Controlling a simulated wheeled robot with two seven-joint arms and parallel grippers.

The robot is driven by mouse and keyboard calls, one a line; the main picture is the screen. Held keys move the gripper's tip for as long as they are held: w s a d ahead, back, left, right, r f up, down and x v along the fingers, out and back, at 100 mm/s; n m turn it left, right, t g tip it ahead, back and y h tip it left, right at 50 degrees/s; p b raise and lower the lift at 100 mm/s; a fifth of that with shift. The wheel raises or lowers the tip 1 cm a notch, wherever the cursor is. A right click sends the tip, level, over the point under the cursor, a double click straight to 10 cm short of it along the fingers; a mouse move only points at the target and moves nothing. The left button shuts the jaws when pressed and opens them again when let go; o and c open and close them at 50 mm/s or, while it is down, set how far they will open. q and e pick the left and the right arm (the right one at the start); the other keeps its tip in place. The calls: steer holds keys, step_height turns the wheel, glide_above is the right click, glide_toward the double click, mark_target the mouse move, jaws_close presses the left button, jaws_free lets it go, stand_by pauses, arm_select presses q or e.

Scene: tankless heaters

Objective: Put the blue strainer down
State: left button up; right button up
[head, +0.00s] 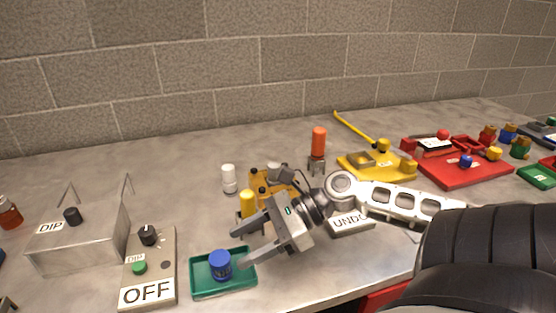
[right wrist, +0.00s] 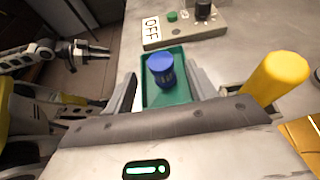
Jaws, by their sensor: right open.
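The blue strainer (head: 220,265) is a small blue cylinder with a wider cap. It stands upright in the green tray (head: 205,291), and it also shows in the right wrist view (right wrist: 161,71). My right gripper (head: 237,251) is open, with its fingers spread beside the strainer. In the right wrist view a gap shows between each finger and the strainer, and the tray (right wrist: 150,98) lies beneath. My left gripper (right wrist: 92,48) shows small at the left of the right wrist view, away from the tray; its opening is unclear.
An OFF switch panel (head: 148,270) and a grey DIP box (head: 80,235) stand left of the tray. A yellow cylinder (head: 248,203), white bottle (head: 228,179) and orange-red cylinder (head: 318,143) stand behind. Yellow (head: 372,171) and red (head: 470,175) trays lie right. The back left counter is clear.

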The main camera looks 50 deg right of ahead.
arm_select(q)
steer(key=shift+s+a+p, duration=0.15)
steer(key=shift+p, duration=0.25)
arm_select(e)
steer(key=v, duration=0.7)
steer(key=shift+d+r, duration=0.15)
steer(key=shift+d, duration=0.15)
arm_select(q)
steer(key=shift+s, duration=0.1)
arm_select(e)
steer(key=shift+s, duration=0.1)
